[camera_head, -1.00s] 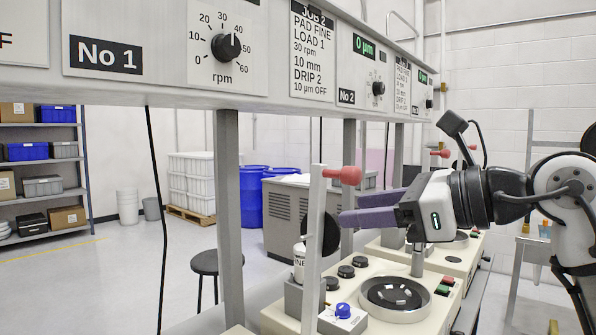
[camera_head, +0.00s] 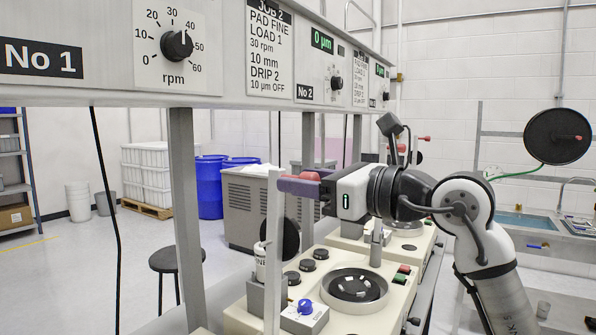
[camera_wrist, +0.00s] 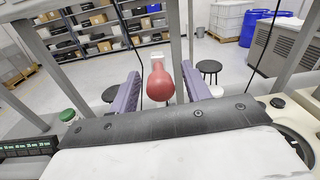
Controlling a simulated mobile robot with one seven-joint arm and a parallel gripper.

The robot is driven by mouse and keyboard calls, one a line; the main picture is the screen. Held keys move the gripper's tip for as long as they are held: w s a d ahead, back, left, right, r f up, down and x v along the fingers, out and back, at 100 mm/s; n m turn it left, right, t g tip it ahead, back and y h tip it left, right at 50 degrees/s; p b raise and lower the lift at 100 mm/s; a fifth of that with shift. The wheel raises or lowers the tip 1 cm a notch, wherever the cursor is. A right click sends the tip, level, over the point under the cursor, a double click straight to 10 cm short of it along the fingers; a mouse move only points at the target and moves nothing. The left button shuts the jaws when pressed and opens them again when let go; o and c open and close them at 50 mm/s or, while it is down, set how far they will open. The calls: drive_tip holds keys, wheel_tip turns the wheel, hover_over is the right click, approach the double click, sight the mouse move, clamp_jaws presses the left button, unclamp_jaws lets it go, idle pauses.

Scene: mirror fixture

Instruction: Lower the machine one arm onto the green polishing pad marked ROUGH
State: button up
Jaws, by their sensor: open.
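A pale grey upright arm (camera_head: 274,265) with a red knob (camera_head: 304,177) at its top stands at the front of the nearest machine in the head view. It appears to be the machine one arm, raised. My gripper (camera_head: 290,185) is at the knob's height, its purple fingers overlapping the knob. In the wrist view the red knob (camera_wrist: 161,82) lies between the two spread fingers of my gripper (camera_wrist: 162,88), with gaps at both sides. The green ROUGH pad is not visible in either view.
A cream machine with a round dark plate (camera_head: 354,287) stands below my gripper. A blue-knobbed box (camera_head: 305,315) and a bottle (camera_head: 260,263) are near the upright arm. The overhead panel (camera_head: 120,90) and its posts (camera_head: 187,205) border the space. A dark disc (camera_head: 557,137) is at right.

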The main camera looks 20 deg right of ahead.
drive_tip(key=shift+x, duration=0.85)
drive_tip(key=shift+c, duration=0.3)
